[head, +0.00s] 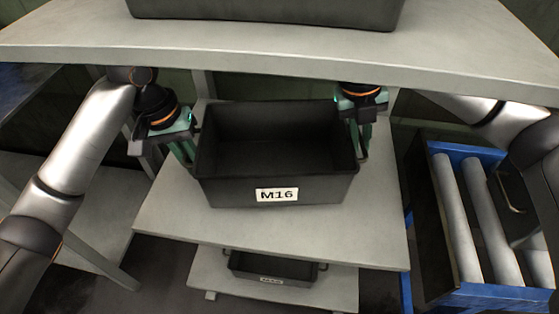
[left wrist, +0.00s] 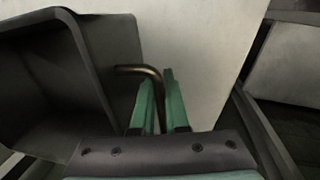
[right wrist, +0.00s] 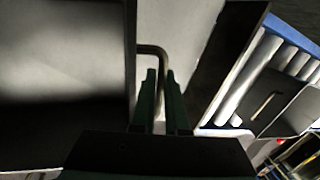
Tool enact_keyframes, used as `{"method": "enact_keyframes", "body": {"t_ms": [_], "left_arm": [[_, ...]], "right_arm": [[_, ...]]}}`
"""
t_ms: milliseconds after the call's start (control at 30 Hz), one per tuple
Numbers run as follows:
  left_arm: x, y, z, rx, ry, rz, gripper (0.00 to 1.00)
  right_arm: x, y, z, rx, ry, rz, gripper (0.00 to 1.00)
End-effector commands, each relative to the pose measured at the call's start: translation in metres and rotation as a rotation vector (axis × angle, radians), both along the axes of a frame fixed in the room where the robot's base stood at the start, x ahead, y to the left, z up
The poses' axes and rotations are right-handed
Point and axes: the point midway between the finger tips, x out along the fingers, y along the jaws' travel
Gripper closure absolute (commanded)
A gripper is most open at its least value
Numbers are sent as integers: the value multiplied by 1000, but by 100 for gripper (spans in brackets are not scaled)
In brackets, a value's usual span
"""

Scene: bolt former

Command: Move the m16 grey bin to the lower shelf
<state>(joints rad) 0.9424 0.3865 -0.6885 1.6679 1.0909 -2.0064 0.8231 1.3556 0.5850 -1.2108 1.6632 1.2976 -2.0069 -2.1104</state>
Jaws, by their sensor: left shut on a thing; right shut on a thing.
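The dark grey bin with the M16 label (head: 277,195) is upright and empty between my two grippers, at the middle shelf (head: 330,235) under the top shelf. I cannot tell whether its base touches the shelf. My left gripper (head: 190,156) is shut on the bin's left handle, a bent bar that shows in the left wrist view (left wrist: 143,70). My right gripper (head: 361,150) is shut on the right handle, which shows in the right wrist view (right wrist: 153,50). The top shelf's front edge hides part of the right wrist.
The top shelf (head: 300,62) overhangs the bin and carries another dark bin (head: 265,10). A smaller-looking dark bin (head: 272,268) sits on the lowest shelf (head: 215,285). A blue-framed roller stand (head: 495,297) is at the right. A grey table (head: 95,215) is at the left.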

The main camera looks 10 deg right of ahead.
Motion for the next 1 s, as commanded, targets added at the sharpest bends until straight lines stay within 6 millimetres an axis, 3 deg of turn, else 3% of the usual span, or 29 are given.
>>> {"method": "enact_keyframes", "body": {"t_ms": [367,1000], "left_arm": [[1,3,-4,5,-1,6,100],[1,3,-35,5,-1,6,100]], "right_arm": [[1,-3,-4,-7,-1,-7,100],[1,-3,-35,-7,-1,-7,100]]}}
